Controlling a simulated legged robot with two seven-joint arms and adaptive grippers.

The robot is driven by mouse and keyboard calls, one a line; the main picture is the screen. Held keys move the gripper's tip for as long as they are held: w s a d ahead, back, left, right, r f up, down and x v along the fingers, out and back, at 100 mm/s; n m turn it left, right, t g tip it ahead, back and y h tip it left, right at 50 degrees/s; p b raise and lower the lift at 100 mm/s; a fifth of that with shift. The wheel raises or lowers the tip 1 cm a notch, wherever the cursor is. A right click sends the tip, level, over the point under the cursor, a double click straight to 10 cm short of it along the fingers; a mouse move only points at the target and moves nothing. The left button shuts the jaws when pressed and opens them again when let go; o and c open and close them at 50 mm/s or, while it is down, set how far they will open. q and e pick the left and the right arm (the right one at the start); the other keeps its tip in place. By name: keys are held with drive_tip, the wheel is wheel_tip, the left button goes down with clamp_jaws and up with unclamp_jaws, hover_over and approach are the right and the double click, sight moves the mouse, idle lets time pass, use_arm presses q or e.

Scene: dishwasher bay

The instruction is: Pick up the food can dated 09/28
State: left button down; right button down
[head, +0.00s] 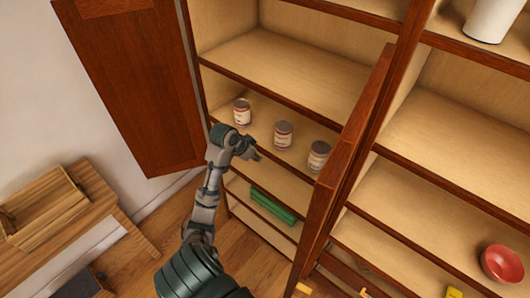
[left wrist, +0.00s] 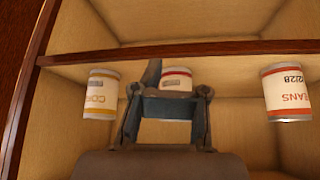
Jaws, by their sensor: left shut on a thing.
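Three food cans stand apart on one cabinet shelf in the head view: a left can (head: 241,112), a middle can (head: 283,135) and a right can (head: 319,156). My left gripper (head: 254,151) is at the shelf front, below and between the left and middle cans. The left wrist view is upside down. It shows a yellow-labelled can (left wrist: 101,93) at left, the middle can (left wrist: 177,80) just beyond my gripper (left wrist: 172,97) and a red-lettered bean can (left wrist: 287,92) at right. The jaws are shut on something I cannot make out. I cannot read the dates surely.
An open door (head: 135,85) stands left of the cans; another door (head: 350,140) stands edge-on at right. A green object (head: 273,204) lies on a lower shelf. A red bowl (head: 503,263) and a white vessel (head: 492,18) are in the right bay. The shelf above is empty.

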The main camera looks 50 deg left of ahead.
use_arm(q)
drive_tip(key=shift+s+d+r, duration=0.15)
drive_tip(key=shift+s, duration=0.5)
drive_tip(key=c, duration=0.7)
unclamp_jaws()
drive_tip(key=shift+a, duration=0.25)
drive_tip(key=shift+c, duration=0.2)
drive_tip(key=o, duration=0.4)
drive_tip(key=shift+c, duration=0.2)
drive_tip(key=shift+d, duration=0.1)
